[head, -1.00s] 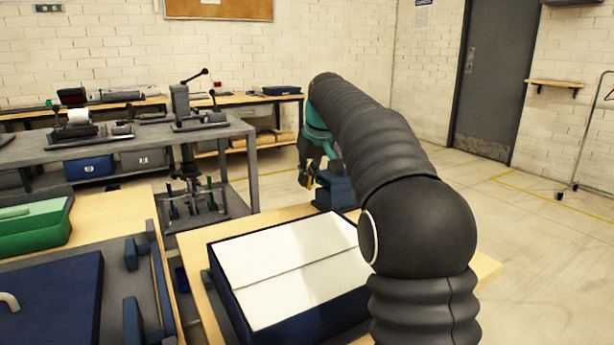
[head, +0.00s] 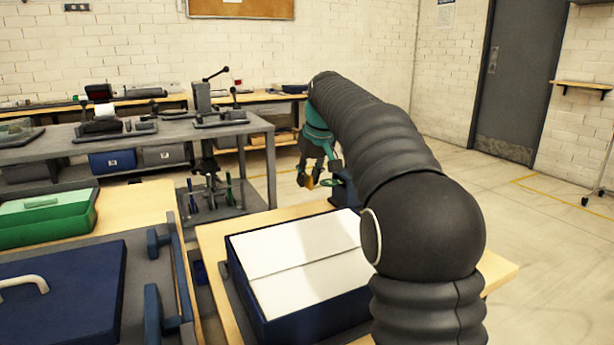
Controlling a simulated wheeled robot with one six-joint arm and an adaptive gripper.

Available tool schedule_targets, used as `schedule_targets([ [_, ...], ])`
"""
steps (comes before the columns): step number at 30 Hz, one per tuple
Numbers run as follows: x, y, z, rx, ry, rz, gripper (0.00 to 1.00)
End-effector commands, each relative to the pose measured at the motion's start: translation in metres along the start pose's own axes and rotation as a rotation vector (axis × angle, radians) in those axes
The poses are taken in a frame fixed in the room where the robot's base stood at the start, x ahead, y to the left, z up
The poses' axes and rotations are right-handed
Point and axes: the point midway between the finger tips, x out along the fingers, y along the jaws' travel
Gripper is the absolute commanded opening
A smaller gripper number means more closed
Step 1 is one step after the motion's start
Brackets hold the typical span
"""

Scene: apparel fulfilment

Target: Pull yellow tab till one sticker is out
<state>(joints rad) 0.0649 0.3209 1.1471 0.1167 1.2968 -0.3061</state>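My gripper (head: 318,174), teal with dark fingers, points down at the far side of the wooden table. A small orange-yellow piece (head: 316,178), which may be the yellow tab, shows between or just behind its fingers. A small green piece (head: 329,182) is beside it. I cannot tell whether the fingers touch or grip the yellow piece. A dark blue block-like device (head: 342,190) stands just right of the gripper, mostly hidden by my arm. No sticker can be made out at this size.
A dark blue box with white flaps (head: 240,290) sits on the wooden table (head: 212,236) near me. At left are a green bin (head: 48,232) and a blue lid with a pale handle (head: 85,290). A grey bench (head: 160,140) with tools stands behind.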

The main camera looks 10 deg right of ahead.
Motion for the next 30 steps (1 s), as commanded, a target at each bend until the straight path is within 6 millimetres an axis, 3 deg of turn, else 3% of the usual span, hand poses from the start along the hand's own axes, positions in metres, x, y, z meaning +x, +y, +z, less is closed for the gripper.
schedule_targets([
  [9, -0.001, -0.002, 0.0, -0.003, -0.001, -0.001, 0.33],
  [13, -0.01, -0.002, -0.001, -0.003, 0.002, 0.0, 0.33],
  [30, -0.106, -0.002, -0.001, -0.003, 0.001, 0.0, 0.33],
])
